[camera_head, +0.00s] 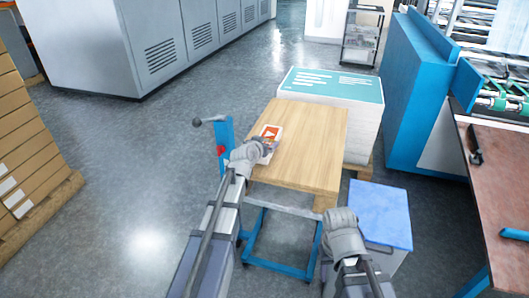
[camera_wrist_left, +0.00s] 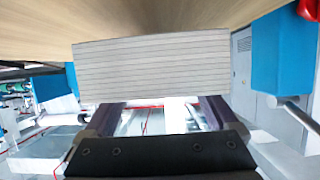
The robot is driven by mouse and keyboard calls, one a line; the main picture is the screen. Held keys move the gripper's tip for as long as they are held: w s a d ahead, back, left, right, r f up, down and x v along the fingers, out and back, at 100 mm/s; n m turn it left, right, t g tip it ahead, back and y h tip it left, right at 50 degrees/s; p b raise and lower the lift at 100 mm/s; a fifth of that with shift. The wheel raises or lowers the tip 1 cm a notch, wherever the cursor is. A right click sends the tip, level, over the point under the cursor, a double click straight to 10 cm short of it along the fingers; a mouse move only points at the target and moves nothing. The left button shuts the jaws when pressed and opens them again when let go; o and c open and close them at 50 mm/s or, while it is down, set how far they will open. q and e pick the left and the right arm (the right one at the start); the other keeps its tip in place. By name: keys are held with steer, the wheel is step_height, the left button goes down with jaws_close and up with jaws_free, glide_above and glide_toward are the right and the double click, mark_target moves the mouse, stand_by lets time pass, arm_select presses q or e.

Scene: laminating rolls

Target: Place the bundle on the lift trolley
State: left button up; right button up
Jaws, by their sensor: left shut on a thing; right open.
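The lift trolley has a bare light wooden top (camera_head: 308,130) on a blue frame. The bundle (camera_head: 270,131), with a red and white printed top, is at the left edge of that top. My left gripper (camera_head: 262,148) is shut on the bundle's near end. In the left wrist view, the bundle's layered white edge (camera_wrist_left: 150,70) sits between my left fingers (camera_wrist_left: 158,115), with the wooden surface against or very near it. I cannot tell whether it rests fully on the wood. My right gripper (camera_head: 341,218) is open and empty, right of the trolley's near corner.
A tall paper stack (camera_head: 330,88) with a teal top sheet stands behind the trolley. A blue-lidded bin (camera_head: 380,212) is to its right. A blue machine (camera_head: 418,95) and brown table (camera_head: 500,190) stand further right, stacked boxes (camera_head: 30,150) at far left. Floor between is clear.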

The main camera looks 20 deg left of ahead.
arm_select(q)
steer(key=shift+f+b, duration=0.8)
steer(key=shift+f, duration=0.5)
arm_select(e)
steer(key=shift+f, duration=1.25)
arm_select(q)
steer(key=shift+f, duration=0.15)
steer(key=o, duration=1.4)
arm_select(e)
steer(key=shift+f, duration=0.15)
arm_select(q)
steer(key=shift+r, duration=0.3)
steer(key=p+v, duration=0.4)
steer(key=v, duration=0.8)
steer(key=shift+f+p, duration=0.1)
steer(key=shift+p, duration=0.2)
arm_select(e)
step_height(320, 180, up, 5)
steer(key=shift+f, duration=0.1)
